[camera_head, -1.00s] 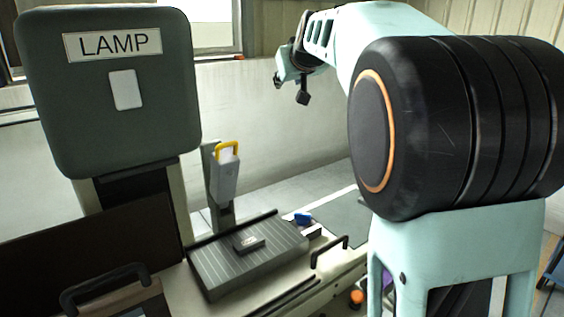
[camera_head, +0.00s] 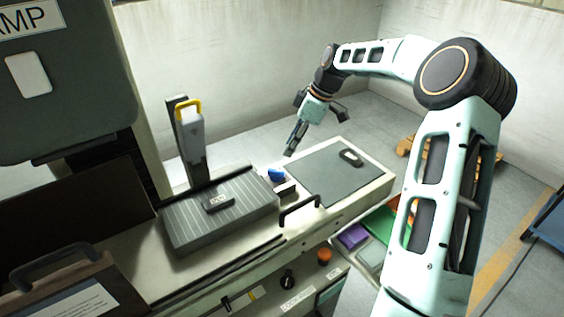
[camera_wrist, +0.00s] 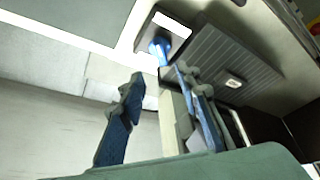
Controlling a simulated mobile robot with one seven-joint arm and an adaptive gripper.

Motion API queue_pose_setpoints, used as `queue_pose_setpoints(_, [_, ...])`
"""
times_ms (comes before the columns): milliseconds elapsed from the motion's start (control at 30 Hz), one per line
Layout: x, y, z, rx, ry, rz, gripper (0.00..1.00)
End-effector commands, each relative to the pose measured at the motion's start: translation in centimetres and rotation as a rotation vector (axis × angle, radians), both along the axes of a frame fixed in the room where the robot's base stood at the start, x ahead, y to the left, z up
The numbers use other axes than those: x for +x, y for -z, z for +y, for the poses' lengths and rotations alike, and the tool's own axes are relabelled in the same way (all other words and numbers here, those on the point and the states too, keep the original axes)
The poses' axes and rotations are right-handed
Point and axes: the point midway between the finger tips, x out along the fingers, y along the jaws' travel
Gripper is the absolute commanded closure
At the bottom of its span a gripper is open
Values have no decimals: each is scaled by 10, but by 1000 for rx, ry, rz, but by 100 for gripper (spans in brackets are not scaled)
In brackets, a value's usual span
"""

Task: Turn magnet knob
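A blue knob (camera_head: 276,175) sits on a small block with a white label, at the right end of the grey striped plate (camera_head: 180,222). I take it for the magnet knob; its label is not readable. It also shows in the wrist view (camera_wrist: 158,50), just beyond my fingertips. My gripper (camera_head: 289,153) is above and behind the knob, fingers pointing down and apart from it. In the wrist view my gripper (camera_wrist: 161,78) is open, with nothing between the fingers.
A small dark block (camera_head: 218,202) lies on the striped plate. A post with a yellow-handled grey part (camera_head: 190,135) stands behind it. A black bar handle (camera_head: 300,208) is in front of the knob. A dark mat (camera_head: 335,172) lies to the right. The lamp housing (camera_head: 65,95) is at left.

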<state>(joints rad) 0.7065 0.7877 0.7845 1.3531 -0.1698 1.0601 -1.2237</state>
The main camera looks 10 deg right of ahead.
Motion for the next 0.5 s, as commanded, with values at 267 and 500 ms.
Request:
queue_pose_setpoints(267, [4, 33, 14, 4, -8, 4, 70])
queue_pose_setpoints(500, [10, 74, 30, 3, -6, 4, 70])
